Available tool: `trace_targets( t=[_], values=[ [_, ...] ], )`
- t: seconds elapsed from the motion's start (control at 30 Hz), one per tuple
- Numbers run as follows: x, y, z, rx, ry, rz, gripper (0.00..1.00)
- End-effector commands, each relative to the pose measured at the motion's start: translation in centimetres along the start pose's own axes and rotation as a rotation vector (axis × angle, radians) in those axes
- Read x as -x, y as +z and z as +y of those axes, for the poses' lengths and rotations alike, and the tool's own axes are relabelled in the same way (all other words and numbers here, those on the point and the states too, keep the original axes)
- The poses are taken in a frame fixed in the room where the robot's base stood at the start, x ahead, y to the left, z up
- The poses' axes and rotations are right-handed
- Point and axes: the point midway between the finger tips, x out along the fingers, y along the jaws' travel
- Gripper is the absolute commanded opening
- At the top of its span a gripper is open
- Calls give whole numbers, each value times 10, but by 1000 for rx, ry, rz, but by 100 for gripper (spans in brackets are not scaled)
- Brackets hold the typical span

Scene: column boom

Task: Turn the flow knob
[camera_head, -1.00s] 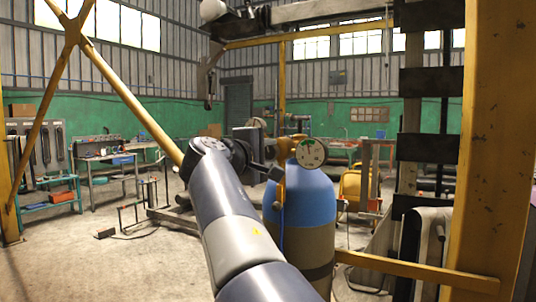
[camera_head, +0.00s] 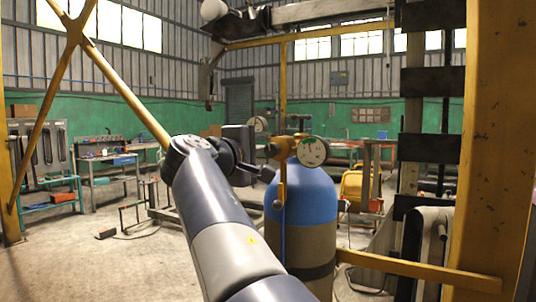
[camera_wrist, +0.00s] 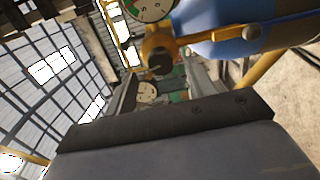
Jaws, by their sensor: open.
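A brass regulator (camera_head: 283,146) sits on top of a blue-shouldered gas cylinder (camera_head: 315,193). A round white gauge (camera_head: 312,151) is on its right and another gauge (camera_head: 258,124) is on its left. In the wrist view, the regulator (camera_wrist: 157,42) has a round dark-centred end, seemingly the flow knob (camera_wrist: 160,63), facing me. My gripper (camera_wrist: 163,86) is open, its two fingers apart with nothing held between them. The knob appears just beyond the fingertips, apart from them.
A yellow post (camera_head: 495,150) and a yellow rail (camera_head: 415,272) stand right of the cylinder. A thin blue hose (camera_head: 282,235) hangs down the cylinder's front. Workbenches (camera_head: 108,160) stand at the back left. The floor at left is mostly clear.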

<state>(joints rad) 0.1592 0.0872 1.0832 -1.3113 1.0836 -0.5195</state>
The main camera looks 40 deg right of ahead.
Motion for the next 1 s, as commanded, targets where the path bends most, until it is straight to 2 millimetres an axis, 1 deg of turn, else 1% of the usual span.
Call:
trace_targets(
  t=[0.03, 0.2, 0.4, 0.6, 0.87, 1.0],
  values=[
    [12, -1, -1, -1, 2, 6, 52],
    [42, -1, -1, -1, 1, 5, 52],
    [64, -1, -1, 0, 0, 3, 52],
    [71, 0, 0, 0, -1, 0, 52],
    [70, 0, 0, 0, 0, 0, 52],
    [67, 0, 0, 0, -1, -2, 52]
  ],
)
